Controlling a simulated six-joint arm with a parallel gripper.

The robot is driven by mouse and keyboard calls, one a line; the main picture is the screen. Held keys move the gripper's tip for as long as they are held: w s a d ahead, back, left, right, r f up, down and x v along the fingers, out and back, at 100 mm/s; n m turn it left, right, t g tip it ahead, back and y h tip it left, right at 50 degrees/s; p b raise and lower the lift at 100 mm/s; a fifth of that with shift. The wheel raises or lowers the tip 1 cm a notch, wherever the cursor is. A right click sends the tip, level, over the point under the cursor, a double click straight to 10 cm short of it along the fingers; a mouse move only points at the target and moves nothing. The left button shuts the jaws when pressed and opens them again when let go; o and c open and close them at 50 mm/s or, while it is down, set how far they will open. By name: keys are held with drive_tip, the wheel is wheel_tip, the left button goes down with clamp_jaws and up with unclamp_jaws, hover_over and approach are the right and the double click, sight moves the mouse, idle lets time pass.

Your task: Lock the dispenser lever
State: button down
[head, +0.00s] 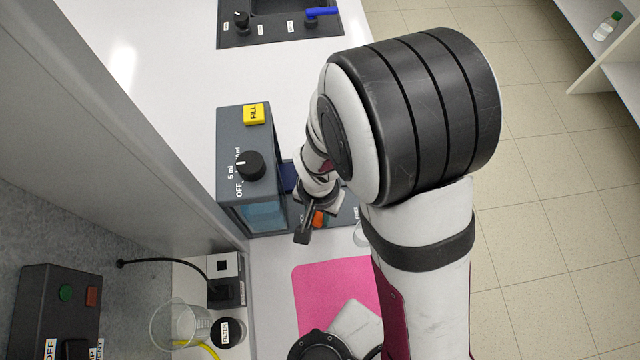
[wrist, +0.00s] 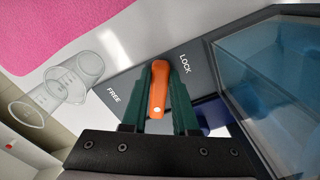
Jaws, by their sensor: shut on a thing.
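The dispenser (head: 228,150) is a grey box with a black knob (head: 250,165), a yellow FILL button (head: 254,114) and a bluish clear tank (head: 262,214). Its orange lever (head: 318,218) sits on a dark base plate, partly hidden by my arm. In the wrist view, the lever (wrist: 158,88) lies between the two green fingers of my gripper (wrist: 159,74), which is shut on it. The lever stands between the printed words FREE (wrist: 113,95) and LOCK (wrist: 184,64); it is not clearly lined up with either.
A pink mat (head: 330,285) lies in front of the dispenser. Clear beakers (wrist: 75,72) stand near the base plate. A beaker (head: 180,325), a FILTER-labelled black item (head: 227,332) and a control box (head: 60,310) are at lower left.

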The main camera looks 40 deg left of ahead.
sight(319, 216)
drive_tip(key=c, duration=0.7)
unclamp_jaws()
wheel_tip(319, 216, up, 16)
drive_tip(key=shift+f, duration=0.1)
drive_tip(key=w+d+r+m, duration=0.1)
drive_tip(key=d+r+m, duration=0.1)
drive_tip(key=d, duration=0.5)
drive_tip(key=w+d+r+m, duration=0.1)
drive_tip(key=d+r+m, duration=0.1)
drive_tip(key=d, duration=0.5)
drive_tip(key=s+d+m, duration=0.1)
drive_tip(key=s+d, duration=0.1)
drive_tip(key=s+d+m+y, duration=0.1)
drive_tip(key=d+m, duration=0.1)
drive_tip(key=d, duration=0.1)
drive_tip(key=s+d+m, duration=0.1)
drive_tip(key=s+d, duration=0.1)
drive_tip(key=d, duration=0.1)
drive_tip(key=shift+s+d+r+y, duration=0.1)
drive_tip(key=shift+s+r+y, duration=0.2)
drive_tip(key=shift+y, duration=0.1)
